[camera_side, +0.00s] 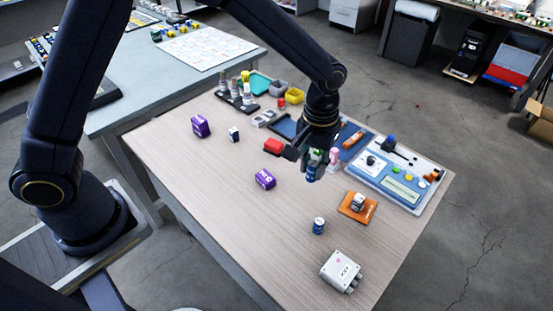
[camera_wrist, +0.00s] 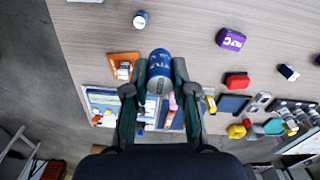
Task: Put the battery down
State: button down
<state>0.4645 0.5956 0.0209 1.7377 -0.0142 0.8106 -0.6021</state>
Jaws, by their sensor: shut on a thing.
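A blue battery (camera_wrist: 160,66) with a silver end is between the fingers of my gripper (camera_wrist: 155,85) in the wrist view. My gripper is shut on it. In the side view the battery (camera_side: 312,171) hangs below my gripper (camera_side: 316,160), which hides part of it; it looks held above the table. A second blue battery (camera_side: 318,225) with a light top stands on the bare wood nearer the front; it also shows at the top of the wrist view (camera_wrist: 140,20).
An orange pad (camera_side: 345,212) bears a small white-and-dark item. A grey box (camera_side: 340,271) stands at the front edge. Purple boxes (camera_side: 265,179) and a red block (camera_side: 273,146) lie to the left. A blue-and-white panel (camera_side: 410,195) is at the right. The table's front left is clear.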

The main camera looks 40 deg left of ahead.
jog(key=w+d+f, duration=0.5)
jog(key=w+f, duration=0.7)
jog(key=f, duration=0.1)
jog(key=shift+w, duration=0.4)
jog(key=shift+d, duration=0.1)
jog(key=shift+f, duration=0.55)
jog(key=c, duration=0.9)
grip_release()
jog(key=shift+c, duration=0.2)
jog(key=shift+r, duration=0.1)
